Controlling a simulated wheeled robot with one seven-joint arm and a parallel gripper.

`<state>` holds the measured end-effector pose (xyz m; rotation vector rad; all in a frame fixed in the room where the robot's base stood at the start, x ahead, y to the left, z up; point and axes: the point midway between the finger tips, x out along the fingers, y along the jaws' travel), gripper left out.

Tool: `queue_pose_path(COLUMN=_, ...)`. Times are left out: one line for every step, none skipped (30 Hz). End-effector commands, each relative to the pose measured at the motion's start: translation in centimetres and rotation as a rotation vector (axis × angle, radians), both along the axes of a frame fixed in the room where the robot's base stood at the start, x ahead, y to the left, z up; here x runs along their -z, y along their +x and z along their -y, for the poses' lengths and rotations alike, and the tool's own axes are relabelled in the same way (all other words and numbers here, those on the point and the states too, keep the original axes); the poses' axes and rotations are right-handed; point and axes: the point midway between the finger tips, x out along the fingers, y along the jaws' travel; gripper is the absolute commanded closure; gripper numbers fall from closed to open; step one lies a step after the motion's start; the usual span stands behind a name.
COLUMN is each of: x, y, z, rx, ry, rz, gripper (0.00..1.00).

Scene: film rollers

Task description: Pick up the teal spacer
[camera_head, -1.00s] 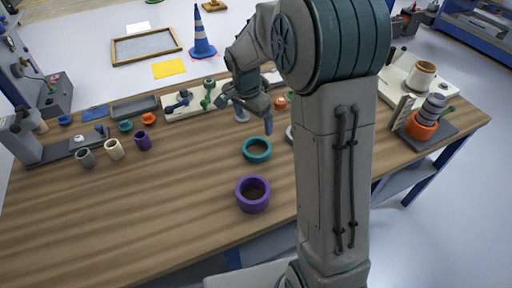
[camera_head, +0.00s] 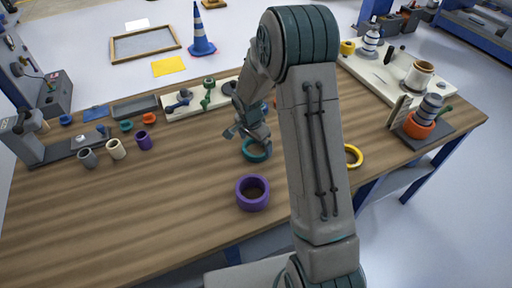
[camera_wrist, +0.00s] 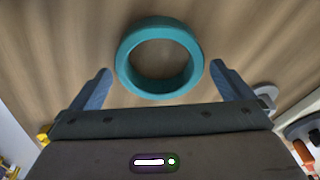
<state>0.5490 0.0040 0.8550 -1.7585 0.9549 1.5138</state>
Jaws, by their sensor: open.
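The teal spacer (camera_head: 257,155) is a wide ring lying flat on the wooden table, partly hidden by my gripper (camera_head: 250,134) in the head view. In the wrist view the teal spacer (camera_wrist: 160,57) shows whole, with bare wood through its hole. My gripper (camera_wrist: 161,75) is open, with one blue-grey finger at each side of the near part of the ring. The ring extends ahead of the fingertips. Nothing is held. I cannot tell the height of the fingers above the table.
A thicker purple ring (camera_head: 252,193) stands in front of the teal spacer. A yellow ring (camera_head: 352,156) lies to the right, beyond my arm. Small cups and rings, including a dark purple one (camera_head: 143,141), stand at the left. The front left of the table (camera_head: 130,215) is clear.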

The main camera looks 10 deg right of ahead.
Motion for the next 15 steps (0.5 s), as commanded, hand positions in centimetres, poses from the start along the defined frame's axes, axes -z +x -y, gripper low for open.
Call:
queue_pose_path(x=0.51, y=0.0, z=0.11, rx=0.001, ry=-0.001, rz=-0.003, gripper=0.0)
queue_pose_path(x=0.75, y=0.03, z=0.13, rx=0.001, ry=0.0, rz=-0.001, gripper=0.0)
queue_pose_path(x=1.03, y=0.06, z=0.15, rx=0.001, ry=0.0, rz=-0.001, gripper=0.0)
queue_pose_path(x=1.19, y=0.07, z=0.17, rx=0.001, ry=0.0, rz=-0.001, gripper=0.0)
queue_pose_path(x=1.29, y=0.07, z=0.18, rx=0.0, ry=0.0, rz=-0.001, gripper=0.0)
queue_pose_path(x=1.35, y=0.09, z=0.2, rx=0.0, ry=0.0, rz=0.0, gripper=0.0)
queue_pose_path(x=1.38, y=0.09, z=0.2, rx=0.0, ry=0.0, rz=0.0, gripper=0.0)
queue_pose_path(x=1.39, y=0.11, z=0.2, rx=0.0, ry=0.0, rz=0.0, gripper=0.0)
queue_pose_path(x=1.38, y=0.11, z=0.2, rx=0.0, ry=0.0, rz=0.0, gripper=0.0)
queue_pose_path(x=1.38, y=0.11, z=0.2, rx=0.0, ry=0.0, rz=0.0, gripper=0.0)
queue_pose_path(x=1.37, y=0.11, z=0.2, rx=0.0, ry=0.0, rz=0.0, gripper=0.0)
queue_pose_path(x=1.37, y=0.11, z=0.2, rx=0.0, ry=0.0, rz=0.0, gripper=0.0)
queue_pose_path(x=1.37, y=0.11, z=0.2, rx=0.0, ry=0.0, rz=0.0, gripper=0.08)
queue_pose_path(x=1.37, y=0.1, z=0.19, rx=0.0, ry=0.0, rz=0.0, gripper=0.17)
queue_pose_path(x=1.36, y=0.11, z=0.2, rx=0.0, ry=0.0, rz=0.0, gripper=0.28)
